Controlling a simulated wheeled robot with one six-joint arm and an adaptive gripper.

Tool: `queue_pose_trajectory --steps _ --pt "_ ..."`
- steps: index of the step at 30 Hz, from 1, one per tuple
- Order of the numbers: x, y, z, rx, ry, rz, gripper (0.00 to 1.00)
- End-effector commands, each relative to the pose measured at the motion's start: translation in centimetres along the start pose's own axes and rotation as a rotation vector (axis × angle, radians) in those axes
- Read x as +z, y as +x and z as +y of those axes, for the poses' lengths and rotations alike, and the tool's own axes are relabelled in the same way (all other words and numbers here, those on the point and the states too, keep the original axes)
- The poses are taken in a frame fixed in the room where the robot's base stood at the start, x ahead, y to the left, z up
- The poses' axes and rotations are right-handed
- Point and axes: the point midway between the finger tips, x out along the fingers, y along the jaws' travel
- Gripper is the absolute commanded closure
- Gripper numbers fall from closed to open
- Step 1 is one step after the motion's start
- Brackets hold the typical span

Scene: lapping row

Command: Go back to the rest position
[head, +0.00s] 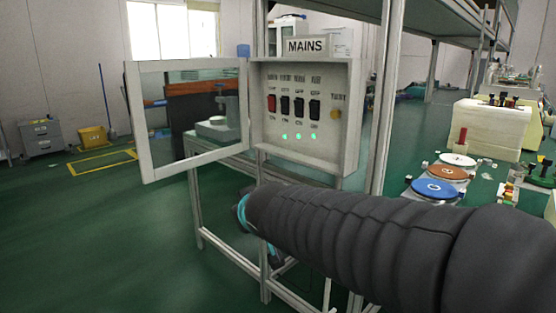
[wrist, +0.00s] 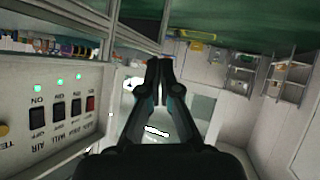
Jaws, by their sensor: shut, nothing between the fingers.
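My gripper (wrist: 159,62) is shut and empty in the wrist view, its fingertips together. In that view the switch panel (wrist: 20,88) lies to its left, upside down and apart from the fingers. In the head view my dark sleeved arm reaches in from the right, ending below the panel; the fingers are not clearly visible there. The MAINS box (head: 352,100) has a red switch (head: 271,104), several black switches (head: 299,106), a yellow button (head: 336,114) and three lit green lights (head: 298,136).
The box's windowed door (head: 135,120) stands open to the left. A metal frame (head: 380,100) carries the box. At right are lapping plates, one blue (head: 434,189) and one orange (head: 447,172), and a cream machine (head: 490,130). Green floor (head: 70,220) is clear at left.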

Motion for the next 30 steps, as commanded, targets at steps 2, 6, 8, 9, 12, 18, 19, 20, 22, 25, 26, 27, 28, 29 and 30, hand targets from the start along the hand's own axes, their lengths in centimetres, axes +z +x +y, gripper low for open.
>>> queue_pose_trajectory --steps 2,6,8,9,12,18,19,20,22,25,26,27,28,29,30 --pt "4.8 -1.8 1.9 0.04 0.022 -0.134 1.0" --pt "12.8 -5.9 4.0 0.067 0.085 -0.355 1.0" --pt "16.1 -8.0 4.3 0.066 0.122 -0.441 1.0" --pt "18.2 -9.6 4.4 0.061 0.154 -0.494 1.0" --pt "23.1 -13.6 4.1 0.045 0.251 -0.605 1.0" --pt "27.7 -18.5 4.1 0.079 0.451 -0.627 1.0" --pt "27.9 -18.9 4.3 0.093 0.466 -0.615 1.0" --pt "28.1 -19.3 4.6 0.108 0.478 -0.606 1.0" --pt "27.9 -20.1 5.4 0.139 0.5 -0.58 1.0" --pt "27.9 -20.6 6.0 0.163 0.517 -0.567 1.0" --pt "27.9 -20.6 6.1 0.166 0.52 -0.567 1.0" --pt "28.0 -20.6 6.2 0.168 0.523 -0.568 1.0" --pt "28.0 -20.6 6.2 0.169 0.524 -0.569 1.0" --pt "28.0 -20.6 6.2 0.169 0.524 -0.568 1.0" --pt "28.0 -20.6 6.2 0.169 0.523 -0.568 1.0"
